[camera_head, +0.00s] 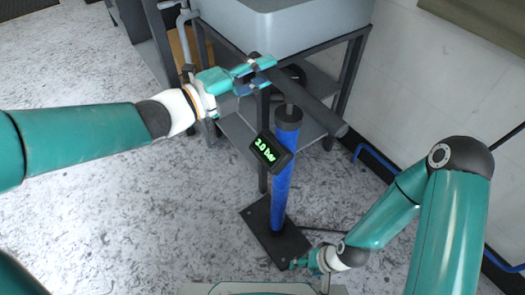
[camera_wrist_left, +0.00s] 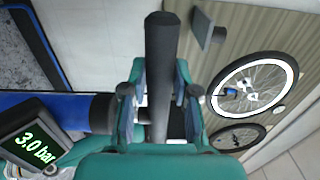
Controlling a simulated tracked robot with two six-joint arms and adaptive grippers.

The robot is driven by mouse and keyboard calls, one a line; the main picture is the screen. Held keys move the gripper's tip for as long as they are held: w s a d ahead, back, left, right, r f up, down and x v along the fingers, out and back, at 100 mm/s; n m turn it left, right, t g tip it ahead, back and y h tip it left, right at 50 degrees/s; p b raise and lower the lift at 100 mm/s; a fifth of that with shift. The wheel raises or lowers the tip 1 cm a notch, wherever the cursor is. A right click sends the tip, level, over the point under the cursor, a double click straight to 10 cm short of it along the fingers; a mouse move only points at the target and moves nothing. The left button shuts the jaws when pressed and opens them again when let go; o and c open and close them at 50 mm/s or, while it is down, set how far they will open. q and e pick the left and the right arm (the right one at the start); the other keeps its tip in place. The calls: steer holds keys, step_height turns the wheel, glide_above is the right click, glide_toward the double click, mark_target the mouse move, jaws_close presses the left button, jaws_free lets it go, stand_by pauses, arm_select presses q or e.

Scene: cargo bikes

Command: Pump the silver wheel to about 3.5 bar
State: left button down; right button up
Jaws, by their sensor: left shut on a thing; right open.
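A floor pump with a blue barrel (camera_head: 282,180) stands upright on a black foot plate (camera_head: 262,232). Its display (camera_head: 269,150) shows green digits; the left wrist view reads 3.0 bar (camera_wrist_left: 36,148). My left gripper (camera_head: 258,68) is shut on the black pump handle (camera_head: 315,108), left of its middle. A short bit of rod shows between handle and barrel. The handle also shows between the fingers in the left wrist view (camera_wrist_left: 161,60). There, a bright-rimmed silver wheel (camera_wrist_left: 283,66) has a blue piece near its rim. My right gripper (camera_head: 305,263) is open, low by the foot plate.
A grey basin (camera_head: 285,30) on a dark metal stand (camera_head: 345,75) is close behind the handle. A darker wheel (camera_wrist_left: 238,137) is beside the silver one. A thin black hose (camera_head: 322,230) runs right from the foot plate. Speckled floor (camera_head: 90,215) is free at left.

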arm_select(q)
step_height(320, 180, up, 25)
steer(key=p, duration=2)
step_height(320, 180, down, 22)
steer(key=b, duration=2)
steer(key=shift+r, duration=0.15)
step_height(320, 180, down, 5)
step_height(320, 180, up, 27)
steer(key=p, duration=2)
